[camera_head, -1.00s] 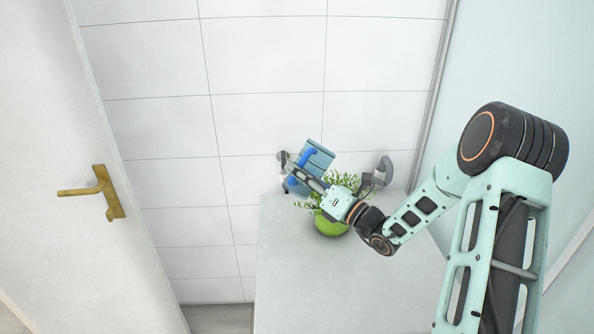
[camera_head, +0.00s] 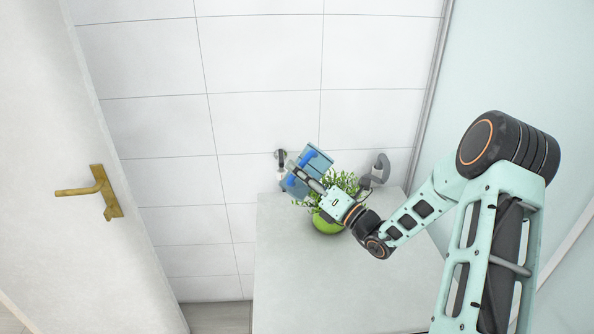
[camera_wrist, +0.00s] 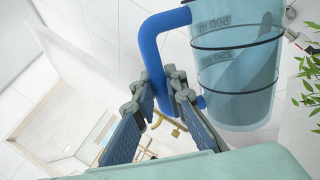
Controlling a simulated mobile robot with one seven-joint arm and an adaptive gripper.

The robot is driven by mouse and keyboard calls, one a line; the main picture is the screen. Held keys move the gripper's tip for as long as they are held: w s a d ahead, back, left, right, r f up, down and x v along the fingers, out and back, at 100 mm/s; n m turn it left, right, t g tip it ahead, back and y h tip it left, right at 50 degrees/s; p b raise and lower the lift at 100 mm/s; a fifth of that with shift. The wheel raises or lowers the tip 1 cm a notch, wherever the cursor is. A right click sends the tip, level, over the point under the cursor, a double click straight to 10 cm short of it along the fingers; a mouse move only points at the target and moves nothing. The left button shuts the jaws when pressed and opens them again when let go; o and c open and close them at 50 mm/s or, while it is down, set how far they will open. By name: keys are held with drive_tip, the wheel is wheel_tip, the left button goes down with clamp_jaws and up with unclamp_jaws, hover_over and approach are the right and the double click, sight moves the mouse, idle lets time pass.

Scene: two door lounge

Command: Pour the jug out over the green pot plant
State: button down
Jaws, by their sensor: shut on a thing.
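A translucent blue jug (camera_head: 318,162) is tilted above and just behind the green pot plant in the head view. In the wrist view the jug (camera_wrist: 237,70) shows 500 ml and 250 ml marks; I cannot tell how much it holds. My gripper (camera_head: 300,176) is shut on the jug's blue handle (camera_wrist: 150,48), and its fingers (camera_wrist: 160,95) also show in the wrist view. The plant's leaves (camera_head: 346,182) rise from a round lime-green pot (camera_head: 325,225) on the table, partly hidden by my wrist. Some leaves (camera_wrist: 311,78) show at the wrist view's right edge.
The pale table (camera_head: 330,280) is clear in front of the pot. A grey curved thing (camera_head: 382,167) stands right of the plant near the tiled wall (camera_head: 260,60). A small dark fitting (camera_head: 281,156) is left of the jug. A white door with a brass handle (camera_head: 100,192) is at left.

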sight(307, 162)
drive_tip(key=shift+w+d+r+m+p, duration=0.1)
drive_tip(key=shift+r+m+p, duration=0.15)
drive_tip(key=shift+m+p, duration=0.05)
drive_tip(key=shift+d+r+m+p, duration=0.15)
drive_tip(key=shift+m+p, duration=0.25)
drive_tip(key=shift+m, duration=0.1)
drive_tip(key=shift+w+d+r+m+t, duration=0.1)
drive_tip(key=shift+m+t, duration=0.2)
drive_tip(key=shift+t, duration=0.1)
drive_tip(key=shift+w+d+r+m+h+p, duration=0.2)
drive_tip(key=shift+m+h+p, duration=0.1)
drive_tip(key=shift+m+p, duration=0.35)
drive_tip(key=shift+d+m+t, duration=0.15)
drive_tip(key=shift+m+t, duration=0.2)
drive_tip(key=shift+t, duration=0.05)
drive_tip(key=shift+d, duration=0.1)
drive_tip(key=shift+w+d+r+m+t+h, duration=0.15)
drive_tip(key=shift+d+m+t+h, duration=0.1)
drive_tip(key=shift+m, duration=0.3)
drive_tip(key=shift+w+d+f+m+t+h, duration=0.1)
drive_tip(key=shift+w+d+m+t+h, duration=0.1)
drive_tip(key=shift+m, duration=0.35)
drive_tip(key=shift+d+r, duration=0.1)
drive_tip(key=shift+r, duration=0.05)
idle(0.7)
